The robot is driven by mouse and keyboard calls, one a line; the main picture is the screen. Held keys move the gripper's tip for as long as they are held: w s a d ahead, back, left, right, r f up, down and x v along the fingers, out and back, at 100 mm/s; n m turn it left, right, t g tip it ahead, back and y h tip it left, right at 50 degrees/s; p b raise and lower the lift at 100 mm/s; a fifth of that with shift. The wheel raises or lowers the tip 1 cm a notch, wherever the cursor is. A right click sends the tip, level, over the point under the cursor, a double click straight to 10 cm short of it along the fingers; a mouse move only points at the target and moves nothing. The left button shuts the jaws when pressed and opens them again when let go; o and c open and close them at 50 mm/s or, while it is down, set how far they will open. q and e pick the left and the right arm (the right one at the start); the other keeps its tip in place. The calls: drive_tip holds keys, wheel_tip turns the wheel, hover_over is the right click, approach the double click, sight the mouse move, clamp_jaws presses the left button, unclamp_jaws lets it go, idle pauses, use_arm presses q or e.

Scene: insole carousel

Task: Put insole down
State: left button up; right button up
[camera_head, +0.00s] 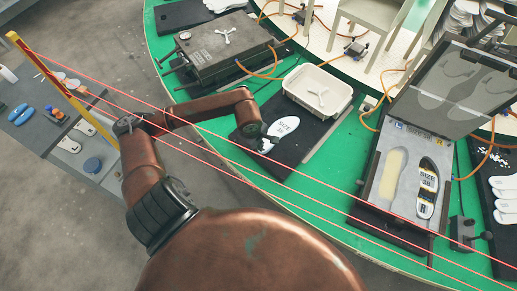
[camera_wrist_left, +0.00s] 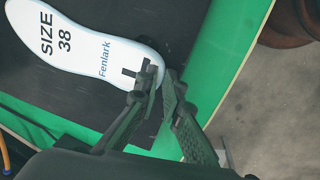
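A white insole (camera_head: 283,126) marked "SIZE 38" lies over a black mat (camera_head: 308,140) on the green table. In the left wrist view the same insole (camera_wrist_left: 85,42) shows its printed face, with "Fenlark" near the heel. My left gripper (camera_head: 268,141) is at the insole's heel end. In the left wrist view its fingertips (camera_wrist_left: 160,78) are close together on the heel edge, one over the printed face, the other at the rim. The heel edge sits between them. Whether the insole rests fully on the mat is hard to tell. My right gripper is not in view.
A cream tray (camera_head: 333,82) stands behind the insole. An open case (camera_head: 407,187) with a black "SIZE 38" insole is to the right. A closed grey case (camera_head: 227,46) is at the back left. Orange hoses cross the table. Several white insoles (camera_head: 506,198) lie far right.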

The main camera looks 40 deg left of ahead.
use_arm(q)
drive_tip(key=o, duration=0.4)
drive_tip(key=shift+r, duration=0.1)
drive_tip(key=r, duration=0.4)
drive_tip(key=s+r+p, duration=0.1)
drive_tip(key=r, duration=0.3)
drive_tip(key=s+r, duration=0.1)
drive_tip(key=r, duration=0.3)
